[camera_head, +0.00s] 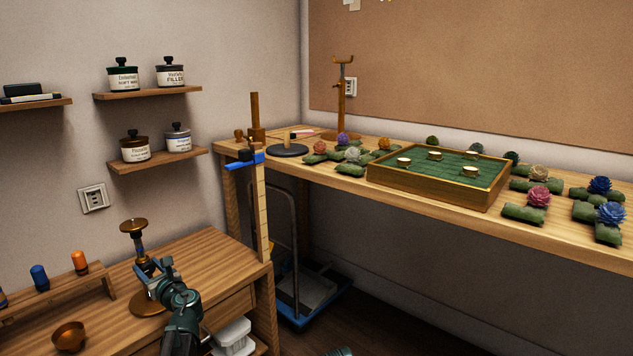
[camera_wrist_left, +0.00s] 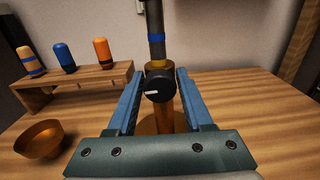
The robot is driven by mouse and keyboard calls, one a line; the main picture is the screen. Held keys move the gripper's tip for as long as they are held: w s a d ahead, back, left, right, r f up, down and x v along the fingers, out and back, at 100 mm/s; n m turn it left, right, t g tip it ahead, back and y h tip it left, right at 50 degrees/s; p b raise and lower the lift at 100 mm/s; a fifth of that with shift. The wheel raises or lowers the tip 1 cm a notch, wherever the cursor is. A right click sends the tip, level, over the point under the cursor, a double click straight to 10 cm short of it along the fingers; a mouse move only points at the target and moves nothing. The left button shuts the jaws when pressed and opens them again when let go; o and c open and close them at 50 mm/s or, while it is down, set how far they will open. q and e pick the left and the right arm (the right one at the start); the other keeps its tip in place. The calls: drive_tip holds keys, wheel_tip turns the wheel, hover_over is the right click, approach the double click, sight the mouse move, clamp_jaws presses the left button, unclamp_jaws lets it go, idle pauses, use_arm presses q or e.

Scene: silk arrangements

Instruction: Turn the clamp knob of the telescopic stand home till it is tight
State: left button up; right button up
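The telescopic stand (camera_head: 134,228) stands on the wooden desk at the left, with a round bronze top, a dark tube and a round bronze base. In the left wrist view its upper tube (camera_wrist_left: 156,35) carries a blue band above a brass collar and a bronze lower post. The black clamp knob (camera_wrist_left: 158,86) faces the wrist camera and has a white mark on its face, pointing roughly sideways. My left gripper (camera_wrist_left: 159,78) is open, with one blue finger on each side of the knob and gaps visible. It also shows at the stand in the head view (camera_head: 153,268). My right gripper's fingers do not show.
A bronze bowl (camera_wrist_left: 40,139) and a small wooden rack (camera_wrist_left: 70,82) with coloured bottles stand left of the stand. A wooden post with a blue clamp (camera_head: 245,161) rises behind the desk's right end. A long table (camera_head: 420,205) at the back holds a green tray and silk flowers.

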sight(149, 270)
use_arm(q)
clamp_jaws()
drive_tip(key=shift+s, duration=0.15)
drive_tip(key=shift+o, duration=2.3)
unclamp_jaws()
drive_tip(key=shift+v, duration=2.5)
drive_tip(key=v, duration=1.3)
drive_tip(key=shift+s+d, duration=0.2)
drive_tip(key=shift+d, duration=0.15)
